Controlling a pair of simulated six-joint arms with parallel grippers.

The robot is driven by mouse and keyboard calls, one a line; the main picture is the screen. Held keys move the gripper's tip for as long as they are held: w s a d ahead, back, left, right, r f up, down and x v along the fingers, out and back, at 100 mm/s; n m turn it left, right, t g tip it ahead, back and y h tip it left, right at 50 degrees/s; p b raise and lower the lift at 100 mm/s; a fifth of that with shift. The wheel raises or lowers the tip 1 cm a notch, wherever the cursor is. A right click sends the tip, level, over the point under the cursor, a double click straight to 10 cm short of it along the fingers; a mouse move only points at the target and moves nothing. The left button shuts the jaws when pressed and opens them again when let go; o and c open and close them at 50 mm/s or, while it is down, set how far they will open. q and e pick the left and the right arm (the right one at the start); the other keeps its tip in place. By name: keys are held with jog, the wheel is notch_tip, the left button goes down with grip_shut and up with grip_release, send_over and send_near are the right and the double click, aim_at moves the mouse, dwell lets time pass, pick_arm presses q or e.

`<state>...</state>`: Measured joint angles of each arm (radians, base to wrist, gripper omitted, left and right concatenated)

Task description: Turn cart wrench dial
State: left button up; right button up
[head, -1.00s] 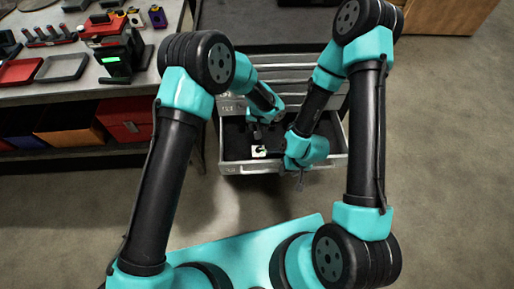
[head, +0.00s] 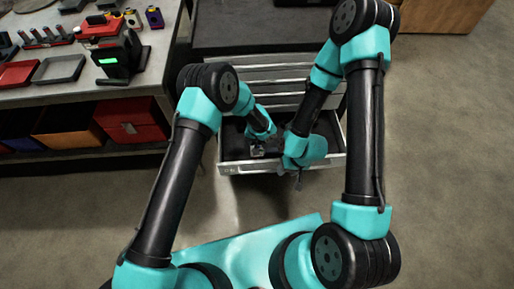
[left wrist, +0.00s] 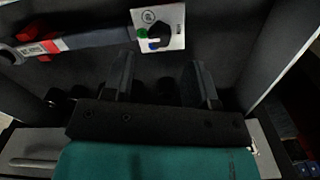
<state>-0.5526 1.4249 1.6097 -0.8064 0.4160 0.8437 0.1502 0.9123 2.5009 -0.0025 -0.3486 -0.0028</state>
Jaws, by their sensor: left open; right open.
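The cart wrench (left wrist: 85,40) lies in the open drawer (head: 232,168), with a red-and-white label on its shaft. At its right end, a white plate (left wrist: 177,28) bears the black dial (left wrist: 158,34), with a green mark to its left and a blue mark below. My left gripper (left wrist: 163,75) is open and empty, its fingers pointing toward the dial with a gap visible between them and it. In the head view, my left gripper (head: 257,149) is over the drawer and largely covers the plate. My right gripper (head: 299,182) is open by the drawer's front edge, partly hidden by its wrist.
The drawer's side walls and front rim stand close around my left gripper. At left, a workbench (head: 150,88) carries a black device with a green screen (head: 112,60), trays and small parts.

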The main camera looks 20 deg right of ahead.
pick_arm(q)
jog(key=shift+f, duration=2.7)
jog(key=shift+c, duration=0.2)
jog(key=c, duration=0.9)
